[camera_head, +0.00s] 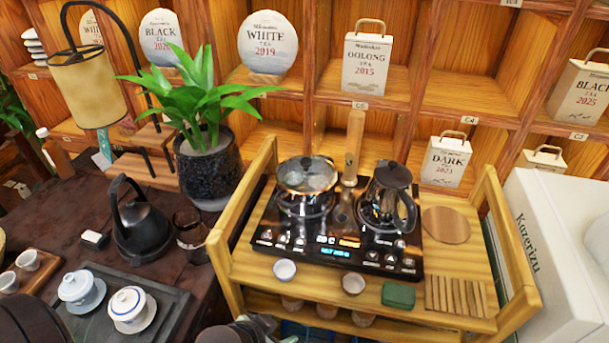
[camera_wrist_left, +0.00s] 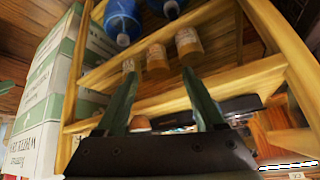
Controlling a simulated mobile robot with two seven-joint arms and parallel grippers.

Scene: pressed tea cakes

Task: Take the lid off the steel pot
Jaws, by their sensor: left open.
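The steel pot (camera_head: 305,201) stands on the left burner of the black two-plate cooktop (camera_head: 300,248). Its see-through lid (camera_head: 308,174) with a shiny rim and a small knob sits on top of it. My left gripper (camera_head: 268,333) shows only in part at the bottom edge, in front of the wooden cart and well below the pot. In the left wrist view its two green-grey fingers (camera_wrist_left: 160,80) are apart with nothing between them. The pot does not show clearly in that view. My right gripper is not in view.
A glass kettle (camera_head: 380,208) with a black handle stands right of the pot, and a wooden upright (camera_head: 353,148) rises between them. Two small cups (camera_head: 285,270) and a green box (camera_head: 398,295) line the cart's front. A potted plant (camera_head: 209,160) stands left.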

